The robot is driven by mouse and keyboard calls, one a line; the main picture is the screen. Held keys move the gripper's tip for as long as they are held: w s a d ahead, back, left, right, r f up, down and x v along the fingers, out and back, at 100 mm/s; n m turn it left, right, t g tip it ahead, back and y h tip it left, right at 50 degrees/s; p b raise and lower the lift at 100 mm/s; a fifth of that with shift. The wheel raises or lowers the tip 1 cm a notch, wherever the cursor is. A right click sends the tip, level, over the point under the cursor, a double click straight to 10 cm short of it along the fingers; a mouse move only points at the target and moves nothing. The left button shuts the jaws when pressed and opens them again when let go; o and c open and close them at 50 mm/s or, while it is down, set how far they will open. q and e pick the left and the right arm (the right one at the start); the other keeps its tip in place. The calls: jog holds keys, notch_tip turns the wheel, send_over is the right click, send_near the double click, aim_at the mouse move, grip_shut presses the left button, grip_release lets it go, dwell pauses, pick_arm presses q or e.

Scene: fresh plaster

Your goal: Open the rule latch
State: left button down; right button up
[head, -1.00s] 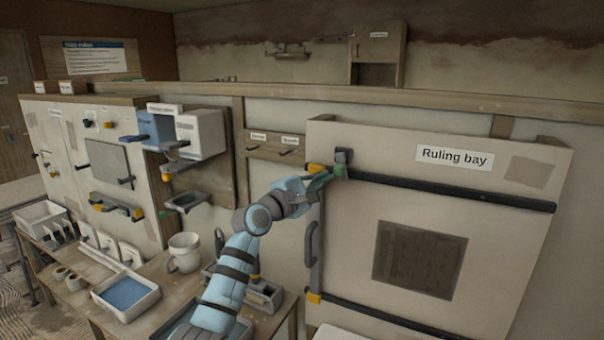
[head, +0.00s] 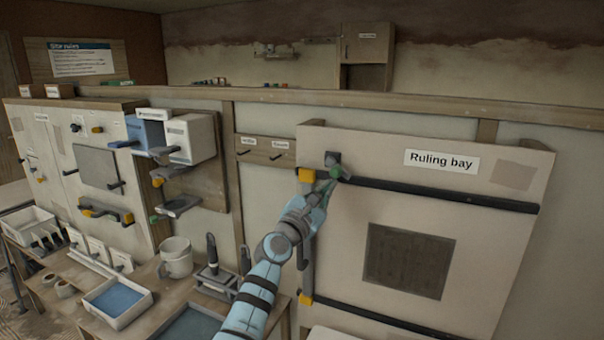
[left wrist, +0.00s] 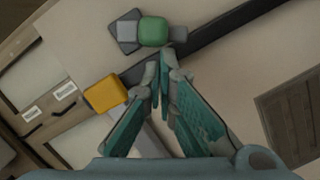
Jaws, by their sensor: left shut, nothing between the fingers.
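The rule latch shows as a dark grey block with a green knob (head: 336,172) at the upper left of the panel labelled "Ruling bay" (head: 510,215), by the left end of a black rail (head: 440,194). In the left wrist view the green knob (left wrist: 153,31) sits against the grey block, just beyond my fingertips. My left gripper (head: 324,184) is shut and empty. Its fingertips (left wrist: 162,68) are close below the knob in the picture; I cannot tell whether they touch it. My right gripper is not in view.
A vertical grey bar with yellow ends (head: 305,299) runs down the panel's left edge; its upper yellow end (left wrist: 106,93) is left of my fingers. A workbench with a white mug (head: 175,258) and a blue-filled tray (head: 117,298) stands at lower left.

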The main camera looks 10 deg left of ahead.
pick_arm(q)
jog(key=shift+s+d+r, duration=0.1)
jog(key=shift+d, duration=0.3)
notch_tip(320, 180, down, 5)
jog(key=a+b, duration=0.2)
jog(key=b, duration=0.2)
jog(key=r+p+v, duration=0.1)
jog(key=p+v, duration=0.4)
jog(key=v, duration=0.4)
jog(key=shift+s+d, duration=0.25)
jog(key=shift+s, duration=0.1)
